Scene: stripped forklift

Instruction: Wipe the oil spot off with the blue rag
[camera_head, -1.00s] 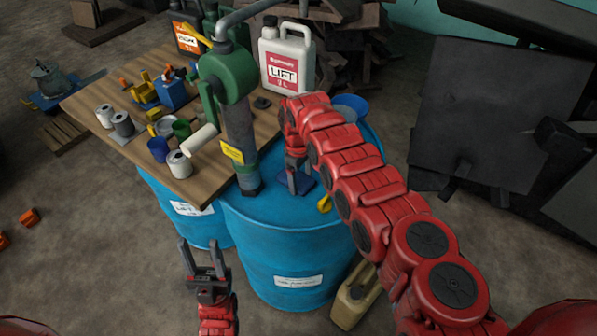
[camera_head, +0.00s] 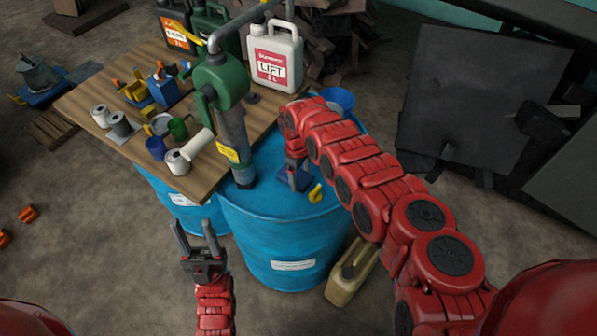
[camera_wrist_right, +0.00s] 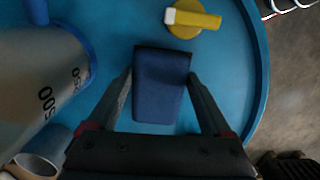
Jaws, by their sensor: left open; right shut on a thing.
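The dark blue rag (camera_wrist_right: 160,88) lies folded between the fingers of my right gripper (camera_wrist_right: 160,78), which is shut on it. In the head view my right gripper (camera_head: 297,180) is low over the top of the blue drum (camera_head: 265,205), with the rag (camera_head: 284,183) at its tips. The rag looks to be at the drum top; I cannot tell if it touches. No oil spot is visible; the rag and gripper hide part of the drum top. My left gripper (camera_head: 199,240) is open and empty, in front of the drum's left side.
A yellow valve piece (camera_head: 315,193) sits on the drum top close to the rag. A green hand pump (camera_head: 220,85) rises left of my right gripper. A blue funnel (camera_head: 338,98) stands behind my arm. A wooden board (camera_head: 85,100) carries cans and a LIFT jug (camera_head: 275,55).

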